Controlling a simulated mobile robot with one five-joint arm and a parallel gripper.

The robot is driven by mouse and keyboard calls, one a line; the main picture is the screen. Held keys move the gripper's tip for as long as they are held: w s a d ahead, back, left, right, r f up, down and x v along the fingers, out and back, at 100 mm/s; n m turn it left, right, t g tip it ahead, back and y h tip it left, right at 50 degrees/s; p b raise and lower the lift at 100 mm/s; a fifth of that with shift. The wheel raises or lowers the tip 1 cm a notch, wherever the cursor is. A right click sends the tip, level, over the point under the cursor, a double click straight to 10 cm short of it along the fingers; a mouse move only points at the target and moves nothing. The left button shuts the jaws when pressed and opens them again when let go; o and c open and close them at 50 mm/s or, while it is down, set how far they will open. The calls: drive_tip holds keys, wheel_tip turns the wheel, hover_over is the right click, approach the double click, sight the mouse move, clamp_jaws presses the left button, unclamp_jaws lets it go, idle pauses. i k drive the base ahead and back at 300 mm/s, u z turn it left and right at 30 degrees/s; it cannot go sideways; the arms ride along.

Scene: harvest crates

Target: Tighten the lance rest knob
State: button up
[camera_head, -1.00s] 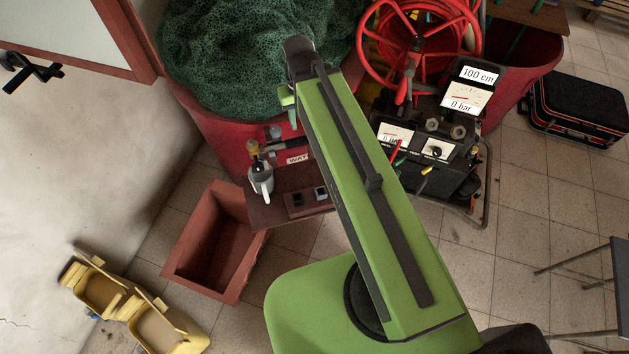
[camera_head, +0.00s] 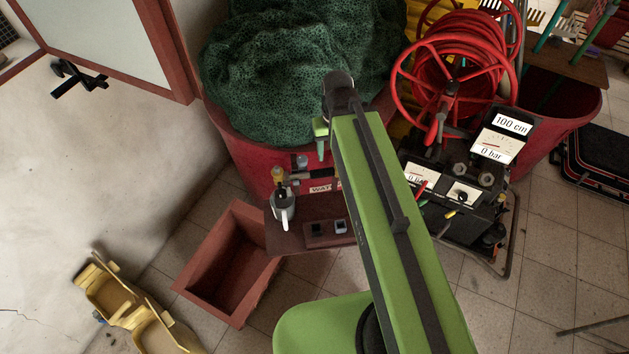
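No part in view can be surely told as the lance rest knob. A small dark round knob (camera_head: 461,197) sits on the black control panel (camera_head: 445,225), beside a white gauge and a red lever. A black handle-like fitting (camera_head: 78,78) stands out from the wall at the upper left; I cannot tell what it belongs to. My green arm rises from the bottom to a dark joint in front of the red tub.
A red tub (camera_head: 245,152) holds dark green netting (camera_head: 290,60). A red hose reel (camera_head: 455,75) stands by the panel. A black case (camera_head: 598,155) lies right.

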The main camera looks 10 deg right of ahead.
sight(301, 159)
drive_tip(key=z, duration=0.1)
drive_tip(key=k, duration=0.55)
drive_tip(key=u, duration=1.6)
drive_tip(key=i, duration=0.45)
drive_tip(key=z, duration=0.15)
